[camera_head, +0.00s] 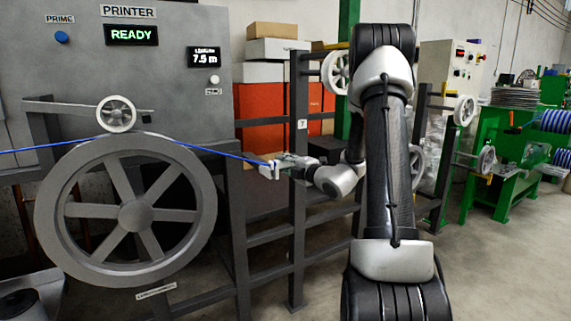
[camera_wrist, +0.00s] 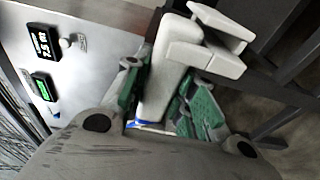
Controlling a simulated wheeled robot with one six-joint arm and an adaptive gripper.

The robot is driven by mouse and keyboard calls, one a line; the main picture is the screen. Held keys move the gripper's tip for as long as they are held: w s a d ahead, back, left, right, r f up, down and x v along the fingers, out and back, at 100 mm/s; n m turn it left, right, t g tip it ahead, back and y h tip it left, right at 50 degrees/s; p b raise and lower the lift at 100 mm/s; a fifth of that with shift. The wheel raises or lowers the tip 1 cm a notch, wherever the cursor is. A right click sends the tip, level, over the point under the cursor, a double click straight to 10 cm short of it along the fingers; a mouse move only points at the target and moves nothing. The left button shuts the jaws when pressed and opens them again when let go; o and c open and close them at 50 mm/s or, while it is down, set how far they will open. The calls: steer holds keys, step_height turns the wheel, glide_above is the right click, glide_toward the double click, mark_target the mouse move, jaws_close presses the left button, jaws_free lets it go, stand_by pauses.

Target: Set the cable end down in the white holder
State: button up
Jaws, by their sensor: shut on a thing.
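The blue cable (camera_head: 207,150) comes in from the left, passes over the large grey wheel and slopes down to my gripper (camera_head: 281,165). The white holder (camera_head: 265,172) is right at my fingertips, in front of the grey frame. In the wrist view, my gripper (camera_wrist: 165,98) has its green-padded fingers on either side of a white post-like piece. The white holder (camera_wrist: 213,48) shows there as slotted blocks beside and beyond the fingers. A short bit of blue cable (camera_wrist: 148,125) shows near the palm. My gripper is shut on the cable end, whose tip is mostly hidden.
The large wheel (camera_head: 135,215) and a small guide wheel (camera_head: 117,114) stand at left, below the printer panel (camera_head: 165,75) reading READY and 7.5 m. Dark frame posts (camera_head: 297,235) stand close to my gripper. Green machinery (camera_head: 510,150) is at far right. Open floor lies around.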

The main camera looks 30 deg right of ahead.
steer(key=shift+f, duration=0.2)
steer(key=o, duration=1)
steer(key=shift+s, duration=0.1)
